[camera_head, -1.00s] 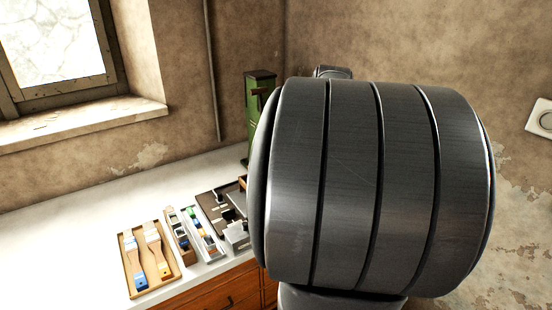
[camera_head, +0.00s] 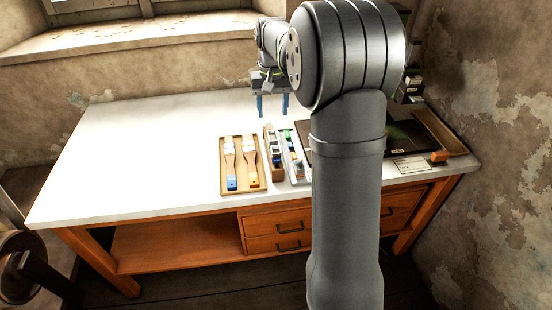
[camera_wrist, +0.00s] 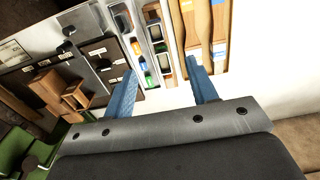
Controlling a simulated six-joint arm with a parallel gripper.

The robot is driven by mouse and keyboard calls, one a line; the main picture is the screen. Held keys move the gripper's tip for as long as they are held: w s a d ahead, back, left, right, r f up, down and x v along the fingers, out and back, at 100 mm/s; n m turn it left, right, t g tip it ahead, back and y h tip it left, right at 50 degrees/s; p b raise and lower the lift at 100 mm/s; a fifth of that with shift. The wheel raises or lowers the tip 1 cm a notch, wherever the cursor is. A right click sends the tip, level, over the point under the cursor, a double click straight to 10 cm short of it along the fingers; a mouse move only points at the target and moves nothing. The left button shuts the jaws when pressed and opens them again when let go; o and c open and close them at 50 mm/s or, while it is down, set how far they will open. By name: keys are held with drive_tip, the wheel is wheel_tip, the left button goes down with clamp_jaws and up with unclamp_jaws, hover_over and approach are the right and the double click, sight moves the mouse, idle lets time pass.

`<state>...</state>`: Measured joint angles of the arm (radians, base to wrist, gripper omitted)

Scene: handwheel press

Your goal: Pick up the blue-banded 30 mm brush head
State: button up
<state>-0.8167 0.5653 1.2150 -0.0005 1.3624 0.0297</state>
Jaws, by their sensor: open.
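My gripper (camera_head: 273,112) hangs open and empty above the white bench, behind the small trays. In the wrist view its two blue fingers (camera_wrist: 160,66) stand wide apart, pointing toward the trays. A narrow wooden tray (camera_head: 269,158) holds several small dark and pale pieces.
A pale tray (camera_head: 293,168) with small coloured items stands right of the narrow tray. A dark board (camera_head: 405,140), a card (camera_head: 410,164) and a wooden box edge (camera_head: 440,130) are at right. My arm hides part of the bench. The bench's left side (camera_head: 130,150) is clear.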

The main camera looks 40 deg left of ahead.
hover_over(276, 152)
drive_tip(key=f, duration=1.1)
drive_tip(key=shift+s+a+f, duration=0.25)
drive_tip(key=shift+s+f, duration=0.05)
drive_tip(key=shift+s, duration=0.05)
drive_tip(key=shift+w+d+f, duration=0.15)
drive_tip(key=shift+f, duration=1.2)
drive_tip(key=shift+w+d+f, duration=0.1)
drive_tip(key=shift+d+f, duration=0.05)
drive_tip(key=shift+f, duration=1.2)
drive_tip(key=shift+c, duration=0.4)
drive_tip(key=c, duration=1)
